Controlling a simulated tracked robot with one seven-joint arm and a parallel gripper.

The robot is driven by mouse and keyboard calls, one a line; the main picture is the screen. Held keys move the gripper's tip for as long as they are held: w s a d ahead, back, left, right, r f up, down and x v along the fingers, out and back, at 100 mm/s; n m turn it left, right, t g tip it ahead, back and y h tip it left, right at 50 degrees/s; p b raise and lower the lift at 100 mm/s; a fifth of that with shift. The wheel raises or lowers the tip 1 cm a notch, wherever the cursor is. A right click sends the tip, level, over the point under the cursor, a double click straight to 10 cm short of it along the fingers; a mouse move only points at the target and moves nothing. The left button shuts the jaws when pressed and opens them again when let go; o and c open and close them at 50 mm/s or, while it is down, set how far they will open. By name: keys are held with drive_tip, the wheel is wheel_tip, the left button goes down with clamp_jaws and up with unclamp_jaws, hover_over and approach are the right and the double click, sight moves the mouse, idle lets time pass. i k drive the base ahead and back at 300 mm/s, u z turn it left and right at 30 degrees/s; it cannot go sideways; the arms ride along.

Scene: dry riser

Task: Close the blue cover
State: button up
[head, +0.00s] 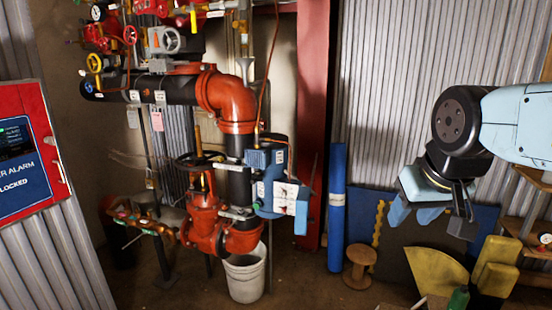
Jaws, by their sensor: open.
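A blue actuator box (268,190) with a white front panel (285,194) is mounted on the dark vertical pipe in the middle of the head view. A blue cover (301,215) stands out at the right edge of the white panel and looks swung open, leaving the panel exposed. My gripper (432,217) is at the right, pointing downward, open and empty. It is well apart from the cover, with a clear gap between them. The hinge of the cover is too small to make out.
Red pipework with a handwheel valve (200,163) stands left of the box. A white bucket (244,277) sits below. A red column (312,110) and an upright blue roll (337,205) stand between box and gripper. A wooden spool (359,262) and yellow pieces (436,270) are on the floor.

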sight(302, 200)
drive_tip(key=u, duration=0.5)
drive_tip(key=k, duration=1.1)
drive_tip(key=z, duration=0.7)
drive_tip(key=i, duration=1.2)
drive_tip(key=u, duration=0.2)
